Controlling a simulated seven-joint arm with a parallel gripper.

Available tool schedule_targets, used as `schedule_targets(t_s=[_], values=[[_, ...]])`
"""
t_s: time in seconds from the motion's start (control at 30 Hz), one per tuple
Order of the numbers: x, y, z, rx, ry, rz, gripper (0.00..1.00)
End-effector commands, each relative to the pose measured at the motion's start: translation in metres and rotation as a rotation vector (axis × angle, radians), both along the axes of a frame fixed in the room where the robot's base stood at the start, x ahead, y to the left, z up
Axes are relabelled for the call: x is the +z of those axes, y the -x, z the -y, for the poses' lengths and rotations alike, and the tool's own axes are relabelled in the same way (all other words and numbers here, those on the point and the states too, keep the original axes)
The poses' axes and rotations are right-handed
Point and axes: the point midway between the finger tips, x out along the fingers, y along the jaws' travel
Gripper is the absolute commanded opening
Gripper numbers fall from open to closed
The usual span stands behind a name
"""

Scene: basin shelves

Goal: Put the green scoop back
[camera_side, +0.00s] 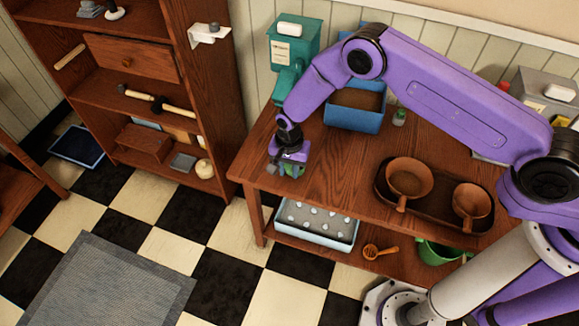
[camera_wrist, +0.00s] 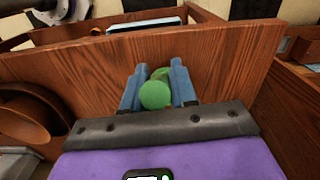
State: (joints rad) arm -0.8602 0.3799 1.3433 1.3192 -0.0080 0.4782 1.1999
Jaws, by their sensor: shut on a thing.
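My gripper (camera_side: 288,165) is at the front left part of the wooden table, low over the top. In the wrist view its two blue fingers (camera_wrist: 157,88) are shut on a green thing with a round end (camera_wrist: 155,95), which looks like the green scoop. In the side view only a small bit of green (camera_side: 291,172) shows beneath the gripper. Most of the scoop is hidden by the fingers, and I cannot tell whether it touches the table.
A blue bin (camera_side: 352,119) with brown contents and a teal dispenser (camera_side: 292,45) stand at the back. A dark tray (camera_side: 431,216) holds two brown pans. Below are a pale blue tray (camera_side: 316,234), an orange scoop (camera_side: 371,252) and a green pot (camera_side: 437,254). A tall shelf (camera_side: 225,120) stands left.

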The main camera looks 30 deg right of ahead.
Motion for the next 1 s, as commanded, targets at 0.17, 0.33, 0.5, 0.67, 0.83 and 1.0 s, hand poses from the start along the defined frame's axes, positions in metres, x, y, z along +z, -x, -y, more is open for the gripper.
schedule_targets(t_s=[0.17, 0.33, 0.5, 0.67, 0.83, 1.0], values=[[-0.0031, -0.0002, -0.0001, 0.0, 0.0, 0.0, 0.0], [-0.0059, -0.0004, -0.0002, 0.0, -0.001, 0.001, 0.0], [-0.0089, -0.0005, -0.0002, 0.0, -0.001, 0.001, 0.0], [-0.0088, -0.0005, -0.0002, 0.0, -0.001, 0.001, 0.57], [-0.0087, -0.0004, -0.0002, 0.0, -0.001, 0.001, 0.57], [-0.0088, -0.0003, -0.0001, 0.0, 0.0, 0.0, 0.82]])
